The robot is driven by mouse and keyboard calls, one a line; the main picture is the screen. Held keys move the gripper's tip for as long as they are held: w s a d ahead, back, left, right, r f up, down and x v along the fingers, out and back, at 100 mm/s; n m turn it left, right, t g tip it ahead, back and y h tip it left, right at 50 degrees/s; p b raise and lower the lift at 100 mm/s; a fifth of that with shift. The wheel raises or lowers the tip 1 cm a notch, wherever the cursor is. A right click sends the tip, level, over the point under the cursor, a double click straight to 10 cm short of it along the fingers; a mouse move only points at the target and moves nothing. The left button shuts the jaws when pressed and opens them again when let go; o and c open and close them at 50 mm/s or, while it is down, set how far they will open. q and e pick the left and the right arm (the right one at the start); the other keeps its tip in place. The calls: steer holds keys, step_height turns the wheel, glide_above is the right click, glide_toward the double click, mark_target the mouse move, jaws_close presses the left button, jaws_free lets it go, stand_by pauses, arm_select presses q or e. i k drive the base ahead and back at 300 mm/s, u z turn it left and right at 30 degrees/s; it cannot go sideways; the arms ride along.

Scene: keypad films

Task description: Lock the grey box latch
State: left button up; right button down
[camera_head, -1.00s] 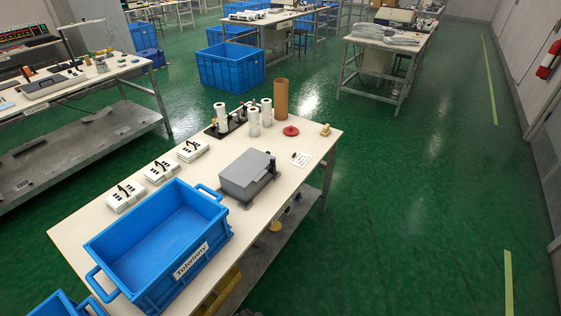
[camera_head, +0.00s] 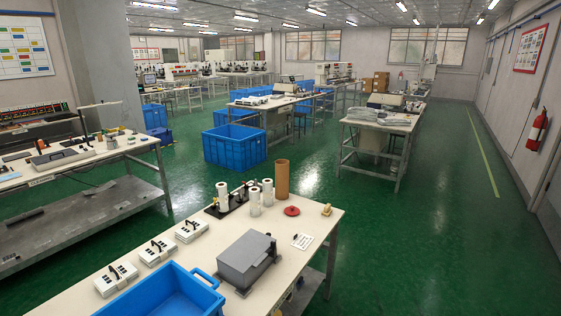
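The grey box (camera_head: 246,260) sits on the near white table (camera_head: 318,226), right of the blue crate. Its lid looks closed. A dark latch part (camera_head: 271,246) shows at the box's right side; whether it is locked is too small to tell. Neither of my grippers is in view.
A blue crate (camera_head: 207,296) stands at the table's front, cut off by the frame. White keypad units (camera_head: 157,250), film rolls (camera_head: 254,200), a brown tube (camera_head: 282,179) and a red disc (camera_head: 291,211) share the table. Green floor right of the table is clear.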

mark_target(272, 254)
steer(key=z, duration=0.6)
steer(key=k, duration=0.75)
steer(key=z, duration=0.95)
steer(key=k, duration=0.65)
steer(key=z, duration=0.45)
steer(key=i, duration=1.4)
steer(key=u, duration=0.2)
steer(key=i, duration=2.5)
steer(key=u, duration=0.7)
steer(key=i, duration=1.5)
steer(key=u, duration=2)
steer(key=i, duration=1.15)
steer(key=u, duration=0.95)
